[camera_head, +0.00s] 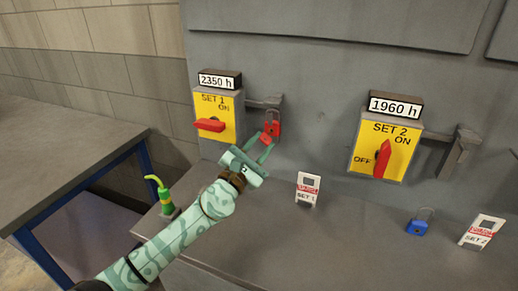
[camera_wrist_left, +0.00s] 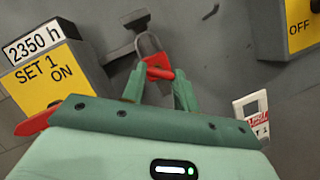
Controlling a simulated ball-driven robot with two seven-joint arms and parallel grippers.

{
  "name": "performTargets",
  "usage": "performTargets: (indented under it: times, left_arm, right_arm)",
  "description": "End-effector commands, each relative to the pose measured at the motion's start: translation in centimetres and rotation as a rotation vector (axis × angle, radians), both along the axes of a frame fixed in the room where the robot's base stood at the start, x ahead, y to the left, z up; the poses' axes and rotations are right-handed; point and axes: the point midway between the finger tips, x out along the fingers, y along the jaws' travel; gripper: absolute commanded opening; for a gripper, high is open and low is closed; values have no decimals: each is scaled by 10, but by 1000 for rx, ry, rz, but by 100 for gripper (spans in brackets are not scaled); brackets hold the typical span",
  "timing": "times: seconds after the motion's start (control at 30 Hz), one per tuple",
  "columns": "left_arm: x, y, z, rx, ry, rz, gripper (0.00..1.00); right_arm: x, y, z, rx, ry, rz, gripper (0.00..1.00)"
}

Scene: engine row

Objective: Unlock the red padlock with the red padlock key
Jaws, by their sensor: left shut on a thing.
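The red padlock (camera_head: 274,124) hangs at the hasp beside the SET 1 switch box, its grey shackle up. In the left wrist view the red padlock (camera_wrist_left: 157,61) is just beyond my fingertips, its body partly hidden. My left gripper (camera_head: 264,146) is right below and in front of the padlock. It is shut on a small red piece, which appears to be the red padlock key (camera_wrist_left: 160,74). The key is at the padlock's underside; I cannot tell whether it is in the keyhole. My right gripper is not in view.
The SET 1 switch (camera_head: 210,125) sits left of the padlock, the SET 2 switch (camera_head: 382,159) to the right.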

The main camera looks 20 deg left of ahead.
Motion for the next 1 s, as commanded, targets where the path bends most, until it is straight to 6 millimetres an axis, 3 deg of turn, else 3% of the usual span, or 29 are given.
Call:
performTargets:
  times: [0.53,1.0]
  left_arm:
    - [17,-1,-1,2,0,0,9]
    - [16,-4,-3,-326,15,2,9]
  right_arm:
    - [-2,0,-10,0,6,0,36]
    - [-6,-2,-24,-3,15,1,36]
